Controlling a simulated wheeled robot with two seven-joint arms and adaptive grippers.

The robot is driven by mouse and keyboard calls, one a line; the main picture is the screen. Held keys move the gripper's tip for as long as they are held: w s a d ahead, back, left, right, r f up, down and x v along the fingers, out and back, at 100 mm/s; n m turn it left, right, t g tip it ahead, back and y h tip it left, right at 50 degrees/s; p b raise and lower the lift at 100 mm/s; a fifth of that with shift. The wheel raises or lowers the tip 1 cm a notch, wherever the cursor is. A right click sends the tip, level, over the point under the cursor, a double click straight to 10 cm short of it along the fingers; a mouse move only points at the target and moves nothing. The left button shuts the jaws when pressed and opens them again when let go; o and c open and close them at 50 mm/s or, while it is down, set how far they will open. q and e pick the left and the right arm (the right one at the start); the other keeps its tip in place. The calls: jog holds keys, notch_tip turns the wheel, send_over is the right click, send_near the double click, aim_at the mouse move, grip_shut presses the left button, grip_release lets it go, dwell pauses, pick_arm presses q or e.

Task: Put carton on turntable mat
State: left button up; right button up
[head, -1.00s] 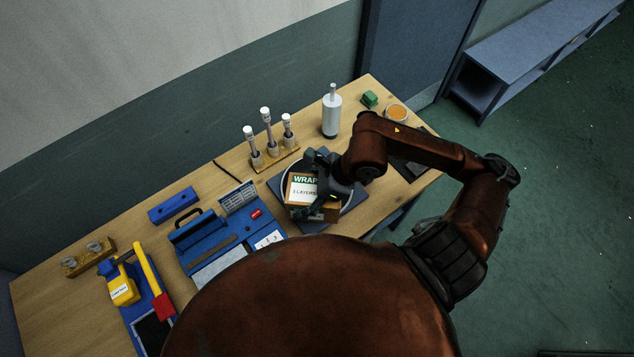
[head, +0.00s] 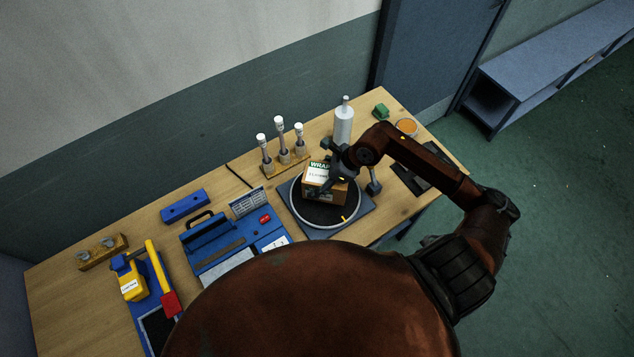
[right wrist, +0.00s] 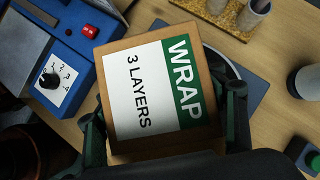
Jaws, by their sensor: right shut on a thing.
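The carton (head: 325,190) is a brown box with a white and green label reading "WRAP 3 LAYERS". In the head view it is over the far part of the turntable mat (head: 318,213), a black disc with a pale ring on a grey-blue base. I cannot tell whether its bottom touches the mat. My right gripper (head: 342,177) is shut on the carton from above. In the right wrist view the carton (right wrist: 158,88) fills the middle, with a finger on either side; it hides most of the mat. My left gripper is not in view.
A blue control unit (head: 228,236) stands left of the turntable. A rack with white-capped tubes (head: 282,158) and a white bottle (head: 343,122) stand behind it. A green block (head: 381,110) and an orange-topped dish (head: 406,127) are at the far right. A yellow tape tool (head: 132,285) is at the left.

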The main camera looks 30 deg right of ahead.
jog(key=shift+w+d+f, duration=0.15)
jog(key=shift+w+f, duration=0.15)
jog(key=shift+f, duration=0.05)
notch_tip(320, 180, down, 2)
jog(key=shift+f+p, duration=0.1)
jog(key=shift+p, duration=0.45)
jog(key=shift+f, duration=0.4)
jog(key=shift+f, duration=0.1)
jog(key=o, duration=2)
jog(key=shift+f, duration=0.1)
jog(key=shift+c, duration=0.2)
